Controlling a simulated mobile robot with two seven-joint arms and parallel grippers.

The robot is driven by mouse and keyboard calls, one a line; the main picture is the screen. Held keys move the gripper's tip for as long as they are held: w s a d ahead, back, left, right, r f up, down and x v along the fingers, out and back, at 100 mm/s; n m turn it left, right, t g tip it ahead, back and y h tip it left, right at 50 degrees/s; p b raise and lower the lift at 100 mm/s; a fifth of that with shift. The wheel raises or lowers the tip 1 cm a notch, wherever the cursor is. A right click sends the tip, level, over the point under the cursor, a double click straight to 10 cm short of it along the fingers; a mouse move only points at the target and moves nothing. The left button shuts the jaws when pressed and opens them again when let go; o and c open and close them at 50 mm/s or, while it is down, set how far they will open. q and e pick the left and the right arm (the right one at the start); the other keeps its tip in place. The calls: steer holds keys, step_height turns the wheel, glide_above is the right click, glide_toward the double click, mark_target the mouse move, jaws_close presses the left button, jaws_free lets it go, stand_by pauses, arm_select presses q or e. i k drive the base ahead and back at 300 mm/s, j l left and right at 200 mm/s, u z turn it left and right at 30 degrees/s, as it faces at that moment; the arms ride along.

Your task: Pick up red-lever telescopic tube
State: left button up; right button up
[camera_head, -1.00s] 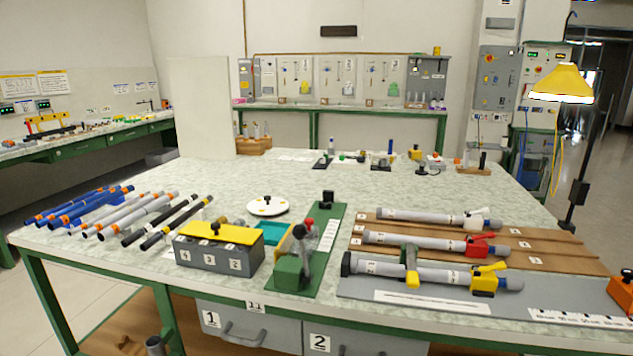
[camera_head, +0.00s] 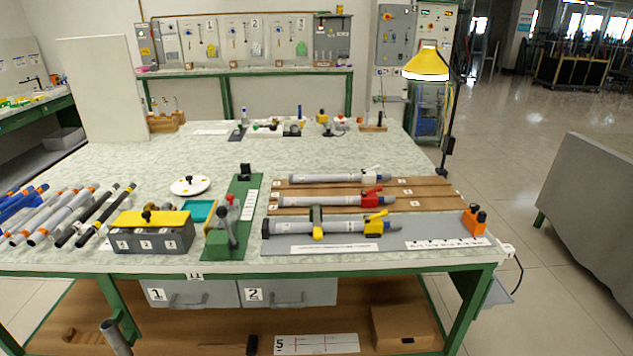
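The red-lever telescopic tube (camera_head: 325,202) is a grey tube with a red lever clamp near its right end and a blue section beyond it. It lies on the middle brown wooden strip of a rack at the right side of the table. A white-lever tube (camera_head: 330,178) lies behind it. A yellow-lever tube (camera_head: 345,227) lies in front of it, on a grey plate. None of my grippers or arms shows in the view.
A green press fixture (camera_head: 226,228) and a grey block with yellow top (camera_head: 152,236) stand left of the tubes. Several rods lie far left. A yellow lamp (camera_head: 427,65) stands at the right edge.

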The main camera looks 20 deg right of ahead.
mark_target(370, 200)
steer(key=l+u, duration=0.15)
steer(key=u, duration=0.2)
steer(key=l+u, duration=0.1)
steer(key=u, duration=0.25)
steer(key=k+l+u, duration=0.1)
steer(key=l+u, duration=0.3)
steer(key=l, duration=0.9)
steer(key=k+l, duration=0.15)
steer(key=l, duration=0.25)
steer(key=l+u, duration=0.1)
steer(key=l, duration=0.35)
steer(key=k, duration=0.05)
